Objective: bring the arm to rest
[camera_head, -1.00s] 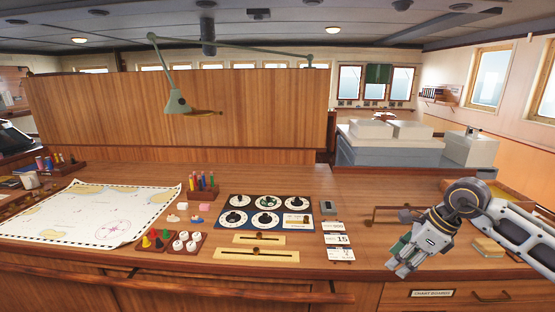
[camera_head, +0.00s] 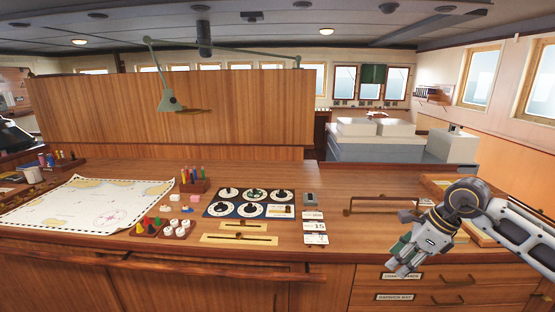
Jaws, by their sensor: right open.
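My right gripper (camera_head: 401,262) comes in from the right in the head view. It hangs over the front edge of the wooden chart table (camera_head: 345,236), pointing down and to the left. Its jaws are open and I see nothing between them. The arm behind it is bent at a dark round joint and runs off the right edge. My left gripper and arm are not in this view.
The table holds a chart (camera_head: 85,205), a dial panel (camera_head: 249,204), number cards (camera_head: 315,239), a brass slider (camera_head: 238,239) and a pen rack (camera_head: 193,185). A lamp (camera_head: 168,101) overhangs it. Drawers (camera_head: 440,285) sit below my right gripper. A raised rail (camera_head: 380,200) stands behind it.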

